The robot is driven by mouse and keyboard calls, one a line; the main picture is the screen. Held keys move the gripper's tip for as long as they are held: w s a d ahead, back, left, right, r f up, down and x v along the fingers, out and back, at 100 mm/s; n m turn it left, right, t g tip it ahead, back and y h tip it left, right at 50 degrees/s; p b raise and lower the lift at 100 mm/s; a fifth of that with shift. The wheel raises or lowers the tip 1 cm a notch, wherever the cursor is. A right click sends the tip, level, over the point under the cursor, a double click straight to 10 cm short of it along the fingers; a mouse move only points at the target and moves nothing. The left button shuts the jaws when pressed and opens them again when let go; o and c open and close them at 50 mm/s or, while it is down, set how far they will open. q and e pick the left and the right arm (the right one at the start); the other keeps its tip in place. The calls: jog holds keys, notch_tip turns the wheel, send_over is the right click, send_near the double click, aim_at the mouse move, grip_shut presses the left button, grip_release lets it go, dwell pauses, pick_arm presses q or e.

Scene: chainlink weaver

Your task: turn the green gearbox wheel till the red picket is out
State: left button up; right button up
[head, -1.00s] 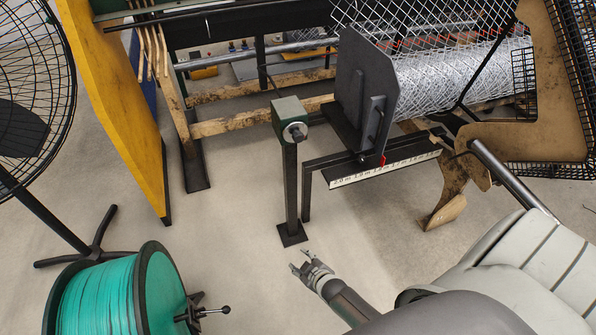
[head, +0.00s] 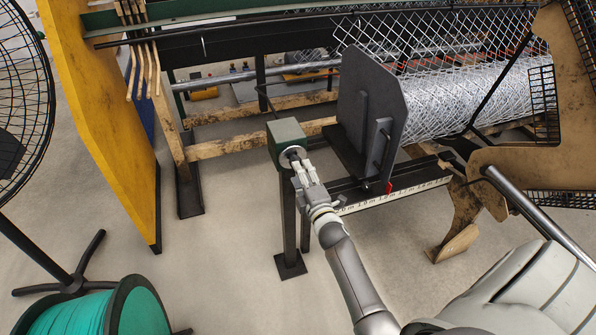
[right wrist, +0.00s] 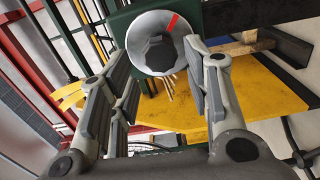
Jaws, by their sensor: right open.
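The green gearbox (head: 287,131) stands on a dark post in the head view. Its round grey wheel (head: 292,152) faces me; in the right wrist view the wheel (right wrist: 152,25) has a dark hub and a red mark on its rim. My right gripper (head: 300,166) is open at the wheel, its fingers on either side of it in the wrist view. I cannot tell if they touch it. A small red piece (head: 389,187) sits at the scale strip below the dark plate. I cannot tell if it is the red picket. My left gripper is not in view.
A dark upright plate (head: 365,100) stands right of the gearbox, beside a roll of wire mesh (head: 445,100). A yellow panel (head: 100,130) and a fan (head: 20,100) are at left. A teal spool (head: 80,315) is at bottom left.

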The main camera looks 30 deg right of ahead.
jog(key=shift+w+d+m+p, duration=0.15)
jog(key=shift+w+m+p, duration=0.7)
jog(key=shift+m, duration=3.4)
jog(key=shift+w+d+m+p, duration=0.15)
jog(key=shift+w+m+p, duration=0.65)
jog(key=shift+m, duration=3.4)
jog(key=shift+w+d+m+p, duration=0.25)
jog(key=shift+m+p, duration=1.1)
jog(key=shift+m, duration=2.9)
